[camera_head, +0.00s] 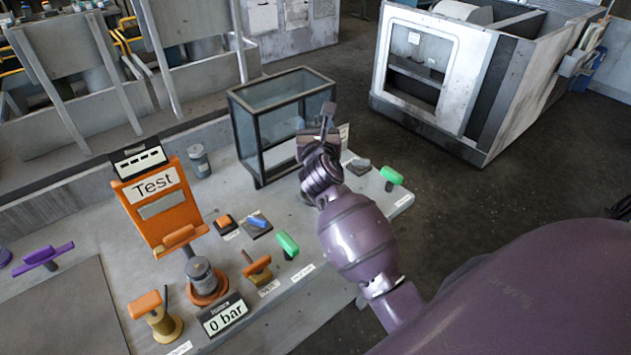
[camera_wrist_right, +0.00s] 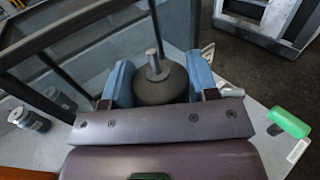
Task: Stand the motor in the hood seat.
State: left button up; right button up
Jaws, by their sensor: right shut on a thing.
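My right gripper (camera_head: 322,140) is at the front right corner of the glass hood (camera_head: 280,110), a clear box with a dark frame. In the right wrist view, its two blue fingers (camera_wrist_right: 160,82) are shut on a dark rounded body with a short grey shaft pointing up, which looks like the motor (camera_wrist_right: 163,92). The hood's dark frame (camera_wrist_right: 75,32) runs close by on the left there. The motor's underside and the hood seat are hidden, so I cannot tell whether they touch. My left gripper is in neither view.
A grey canister (camera_head: 198,160) stands left of the hood. The orange Test panel (camera_head: 162,205), a canister on an orange base (camera_head: 203,278), a pressure display (camera_head: 222,314) and green handles (camera_head: 287,244) crowd the bench front. A white machine (camera_head: 440,70) stands beyond the bare floor.

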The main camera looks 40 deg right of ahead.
notch_tip(320, 180, down, 6)
jog(key=shift+f+b, duration=0.25)
jog(key=shift+b, duration=0.7)
notch_tip(320, 180, down, 8)
jog(key=b, duration=0.3)
jog(key=shift+b, duration=0.35)
jog(key=shift+f, duration=0.25)
jog(key=shift+r, duration=0.2)
jog(key=shift+f, duration=0.25)
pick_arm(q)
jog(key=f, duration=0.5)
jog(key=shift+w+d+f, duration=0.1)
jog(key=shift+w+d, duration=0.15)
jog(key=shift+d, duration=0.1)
pick_arm(e)
jog(key=o, duration=1.1)
